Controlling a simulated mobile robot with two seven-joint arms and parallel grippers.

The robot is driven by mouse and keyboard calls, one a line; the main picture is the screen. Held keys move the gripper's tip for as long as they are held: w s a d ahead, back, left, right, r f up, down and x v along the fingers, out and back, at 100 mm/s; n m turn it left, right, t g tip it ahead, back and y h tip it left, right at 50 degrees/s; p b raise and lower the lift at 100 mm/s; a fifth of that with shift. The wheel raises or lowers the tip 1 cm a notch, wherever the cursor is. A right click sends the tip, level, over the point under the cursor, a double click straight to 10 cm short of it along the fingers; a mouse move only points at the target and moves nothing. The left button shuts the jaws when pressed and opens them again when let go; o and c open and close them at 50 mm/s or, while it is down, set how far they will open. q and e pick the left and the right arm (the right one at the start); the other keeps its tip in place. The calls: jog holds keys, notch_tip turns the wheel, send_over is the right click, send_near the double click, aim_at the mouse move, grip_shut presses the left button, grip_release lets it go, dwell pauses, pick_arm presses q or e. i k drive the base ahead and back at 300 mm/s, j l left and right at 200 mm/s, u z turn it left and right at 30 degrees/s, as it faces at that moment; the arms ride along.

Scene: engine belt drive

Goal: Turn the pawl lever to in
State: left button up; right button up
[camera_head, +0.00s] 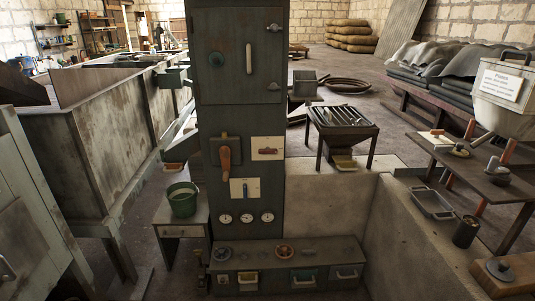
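A tall dark green cabinet (214,95) stands at the centre of the head view. An orange-brown lever (225,160) hangs downward from a dark mount on its front. To the right, a small red-brown handle (268,151) lies roughly level on a pale plate. Neither of my grippers is in view.
Gauges (246,218) sit low on the cabinet, above a bench (340,249) with knobs and drawers. A green bucket (183,199) stands on a small table at left. A concrete-walled pit (408,240) and a side table (470,177) lie at right.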

aim_at(268, 149)
jog(key=i+j+z, duration=0.1)
jog(key=i+j, duration=0.4)
jog(key=i, duration=0.15)
jog(key=i+j, duration=0.6)
jog(key=i+l+z, duration=0.05)
jog(key=i, duration=0.05)
